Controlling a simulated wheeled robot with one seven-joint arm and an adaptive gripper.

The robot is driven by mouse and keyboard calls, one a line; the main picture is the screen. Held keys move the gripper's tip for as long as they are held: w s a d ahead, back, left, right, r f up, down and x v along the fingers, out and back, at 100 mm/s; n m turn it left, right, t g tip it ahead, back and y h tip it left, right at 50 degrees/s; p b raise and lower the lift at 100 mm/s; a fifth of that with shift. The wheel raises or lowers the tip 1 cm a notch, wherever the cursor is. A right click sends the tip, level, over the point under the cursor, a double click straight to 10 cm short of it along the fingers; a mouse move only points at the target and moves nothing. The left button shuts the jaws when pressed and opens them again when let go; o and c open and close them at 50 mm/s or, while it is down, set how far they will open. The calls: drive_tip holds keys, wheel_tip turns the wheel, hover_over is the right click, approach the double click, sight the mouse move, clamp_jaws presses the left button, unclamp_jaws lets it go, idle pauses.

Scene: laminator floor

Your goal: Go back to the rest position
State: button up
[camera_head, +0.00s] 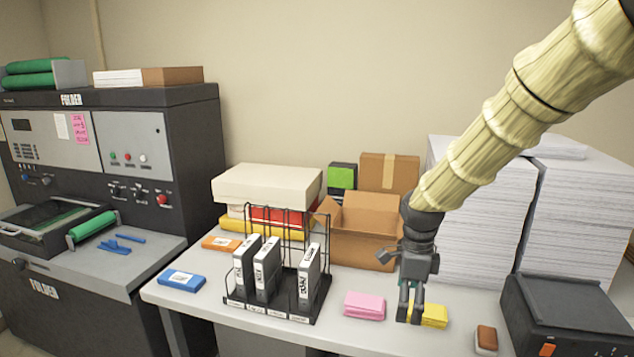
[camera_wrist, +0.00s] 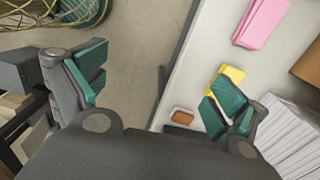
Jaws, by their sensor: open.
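My gripper (camera_head: 410,308) hangs from my arm over the front right of the grey table (camera_head: 240,330) in the head view. It points down, in front of a yellow block (camera_head: 433,316) and right of a pink block (camera_head: 365,306). In the wrist view my gripper (camera_wrist: 158,90) has its two green-padded fingers wide apart, with nothing between them. The yellow block (camera_wrist: 232,75) is partly hidden behind the right finger there. Whether a finger touches it is hard to tell.
A black rack (camera_head: 270,315) with several binders stands left of my gripper. An open cardboard box (camera_head: 360,235) and tall paper stacks (camera_head: 485,215) stand behind. A black case (camera_head: 565,315) and a brown block (camera_head: 487,338) lie to the right. A folder machine (camera_head: 100,150) stands left.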

drive_tip(key=s+a+f+n+y+b, duration=0.15)
drive_tip(key=s+f+n, duration=0.35)
drive_tip(key=f, duration=1.1)
drive_tip(key=s+f+n+h+b, duration=0.1)
drive_tip(key=s+f+n+b, duration=0.45)
drive_tip(key=f, duration=0.95)
drive_tip(key=s+d+f+n+b, duration=0.1)
drive_tip(key=s+f+n, duration=0.4)
drive_tip(key=s+f, duration=0.5)
drive_tip(key=s+d+f+n+b, duration=0.2)
drive_tip(key=s+f+n, duration=0.2)
drive_tip(key=s+f, duration=0.6)
drive_tip(key=s, duration=0.6)
drive_tip(key=shift+s+d+f+n, duration=0.25)
drive_tip(key=shift+s+d+n, duration=0.1)
drive_tip(key=shift+d, duration=0.05)
